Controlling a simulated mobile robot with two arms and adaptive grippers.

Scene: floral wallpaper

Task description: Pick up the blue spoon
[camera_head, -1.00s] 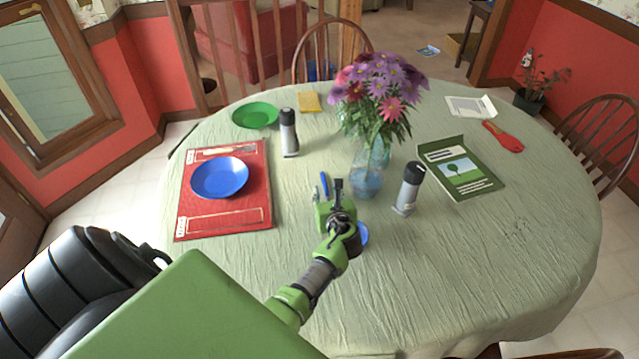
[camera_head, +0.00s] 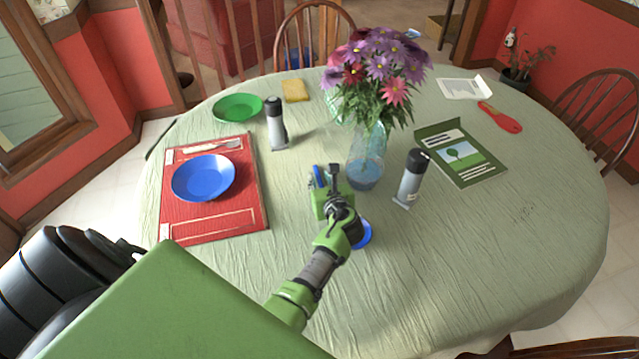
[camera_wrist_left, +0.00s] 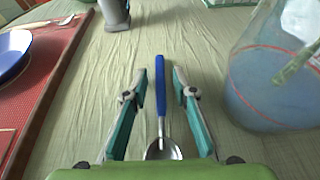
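The blue spoon has a blue handle (camera_wrist_left: 161,88) and a shiny metal bowl (camera_wrist_left: 163,149); in the left wrist view it points away from me. In the head view only a bit of its blue handle (camera_head: 319,175) shows by the fingers; the rest is hidden. My left gripper (camera_head: 326,176) is low over the table, left of the glass vase. In the left wrist view its fingers (camera_wrist_left: 160,76) are open, one on each side of the handle, with a gap on both sides. My right gripper is not in view.
The glass vase (camera_head: 365,168) with flowers stands close by. A grey-black shaker (camera_head: 411,180) is to its right, another (camera_head: 276,125) to its left. A red placemat (camera_head: 210,222) with a blue plate (camera_head: 203,177) lies left. A blue rim (camera_head: 364,235) peeks out by my wrist. The front tablecloth is clear.

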